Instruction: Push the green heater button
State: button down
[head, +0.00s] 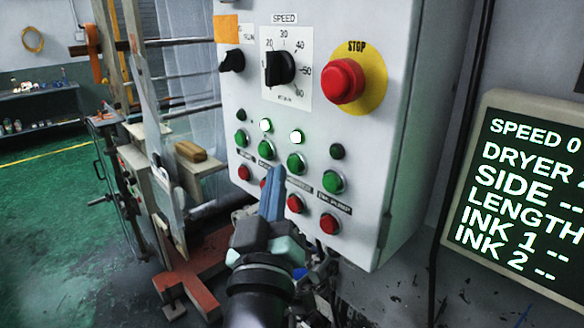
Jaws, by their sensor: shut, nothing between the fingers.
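A white control panel carries a row of green buttons, with the second from left (267,149) and third from left (296,162) nearest my gripper. The labels under them are too small or covered to read, so I cannot tell which is the heater button. My gripper (276,172) is shut and empty, its blue-grey fingers pointing up at the panel. In the picture its tip lies just below and between those two green buttons, over the lower row, partly covering a label and a red button. Whether it touches the panel is unclear.
Lamps above the second (265,125) and third (296,137) green buttons are lit white; the outer two are dark. Red buttons, such as this one (295,204), sit below. A red STOP knob (343,80) and speed dial (280,68) sit above. A display screen (525,190) stands right.

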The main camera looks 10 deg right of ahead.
jog(key=s+a+b, duration=0.1)
jog(key=a, duration=0.1)
jog(key=s+a+b, duration=0.1)
jog(key=s+a, duration=0.1)
jog(key=shift+a, duration=0.1)
dwell(0.4)
dwell(0.7)
jog(key=s+r+m+t+y+b, duration=0.1)
jog(key=s+r+t+y, duration=0.1)
jog(key=s+r, duration=0.4)
jog(key=s+d+r+m+t+y+b, duration=0.1)
jog(key=s+r+t, duration=0.3)
jog(key=r, duration=0.9)
jog(key=s+m+y, duration=0.1)
jog(key=s, duration=0.1)
jog(key=shift+s+r+b, duration=0.25)
jog(key=shift+s+b, duration=0.1)
jog(key=shift+s, duration=0.05)
jog(key=shift+f, duration=0.1)
